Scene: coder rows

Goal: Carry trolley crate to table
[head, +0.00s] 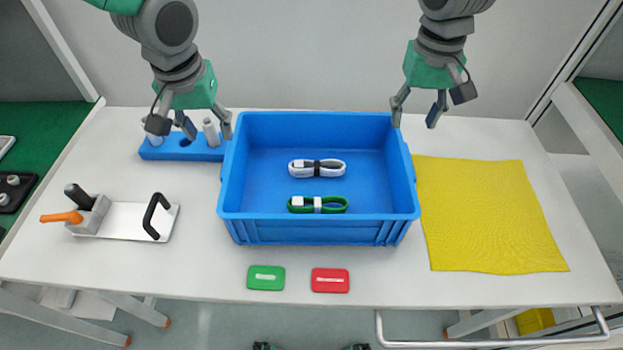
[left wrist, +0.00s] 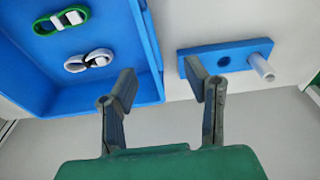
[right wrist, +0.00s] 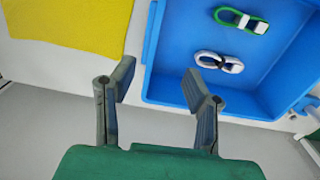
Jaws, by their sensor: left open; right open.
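The blue crate (head: 318,230) stands upright on the white table (head: 120,265), near its middle. Inside it lie a white cable coil (head: 302,168) and a green cable coil (head: 300,205), apart from each other. My left gripper (head: 195,128) is open and empty above the table, just left of the crate's back left corner. In the left wrist view the crate (left wrist: 140,75) is beside its fingers. My right gripper (head: 418,112) is open and empty near the crate's back right corner. In the right wrist view the crate wall (right wrist: 150,45) shows between and beyond its fingers.
A blue block with pegs (head: 165,150) stands close to the crate's left side. A metal plate fixture (head: 125,222) is at left. A yellow cloth (head: 490,215) lies right of the crate. Green (head: 266,278) and red (head: 330,281) cards lie in front. A metal rail (head: 490,343) is at front right.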

